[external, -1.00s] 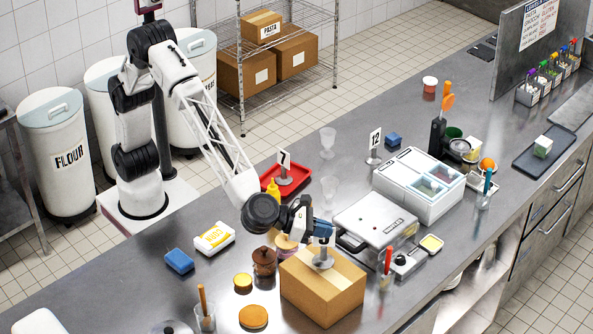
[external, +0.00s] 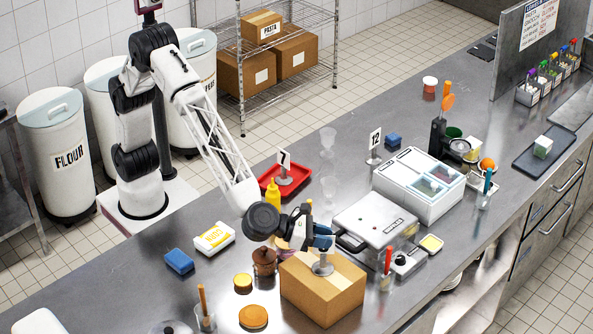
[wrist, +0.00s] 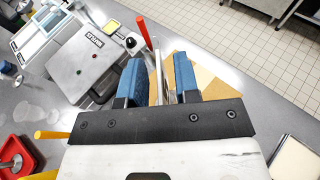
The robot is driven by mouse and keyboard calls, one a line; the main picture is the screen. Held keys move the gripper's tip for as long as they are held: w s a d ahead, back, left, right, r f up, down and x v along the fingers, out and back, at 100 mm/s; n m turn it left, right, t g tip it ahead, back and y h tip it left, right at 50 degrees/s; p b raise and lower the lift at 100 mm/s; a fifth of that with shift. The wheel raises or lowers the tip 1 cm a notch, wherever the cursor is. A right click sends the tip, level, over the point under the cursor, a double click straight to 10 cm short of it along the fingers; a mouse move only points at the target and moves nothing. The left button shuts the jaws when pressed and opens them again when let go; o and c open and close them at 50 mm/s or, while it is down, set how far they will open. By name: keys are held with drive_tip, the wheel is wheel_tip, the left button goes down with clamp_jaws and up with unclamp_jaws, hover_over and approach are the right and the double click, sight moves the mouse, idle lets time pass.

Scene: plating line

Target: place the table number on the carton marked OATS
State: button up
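A table number stand with a round grey base (external: 323,268) stands upright on top of a brown carton (external: 345,296) at the counter's front. Its card is hidden by my gripper, so its number cannot be read. No OATS label shows on the carton's visible faces. My gripper (external: 322,240) is just above the carton, at the stand's upper part. In the wrist view, the blue fingers (wrist: 160,80) are apart, with the thin pale stand seen edge-on between them and the carton (wrist: 206,82) beyond.
Table number 7 (external: 284,162) stands on a red tray (external: 300,188); number 12 (external: 375,140) stands farther back. A grey press (external: 374,222) is close right of the carton, a red-handled utensil (external: 388,260) beside it. A brown jar (external: 264,262) is at left. PASTA carton (external: 263,26) is on the shelf.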

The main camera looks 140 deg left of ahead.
drive_tip(key=shift+r, duration=0.15)
drive_tip(key=v, duration=1.2)
idle(0.9)
drive_tip(key=s+a+r+n+g+h, duration=0.1)
drive_tip(key=s+a+n+g+h, duration=0.15)
drive_tip(key=s+a+n, duration=0.75)
drive_tip(key=s+d+n+g+h, duration=0.1)
drive_tip(key=s+n+g, duration=0.25)
drive_tip(key=s, duration=1.45)
drive_tip(key=s+d+f+n+h, duration=0.1)
drive_tip(key=s+n, duration=0.3)
drive_tip(key=s, duration=0.6)
drive_tip(key=s+d+f+n+g+h, duration=0.1)
drive_tip(key=s+f+n+h, duration=0.2)
drive_tip(key=s, duration=0.7)
drive_tip(key=s+d+f+n+h, duration=0.1)
drive_tip(key=s+f+n+h, duration=0.1)
drive_tip(key=s+n, duration=0.4)
drive_tip(key=s+h, duration=0.1)
drive_tip(key=s, duration=0.3)
drive_tip(key=shift+d+f+g, duration=0.3)
drive_tip(key=shift+d+g, duration=0.05)
drive_tip(key=shift+g, duration=0.05)
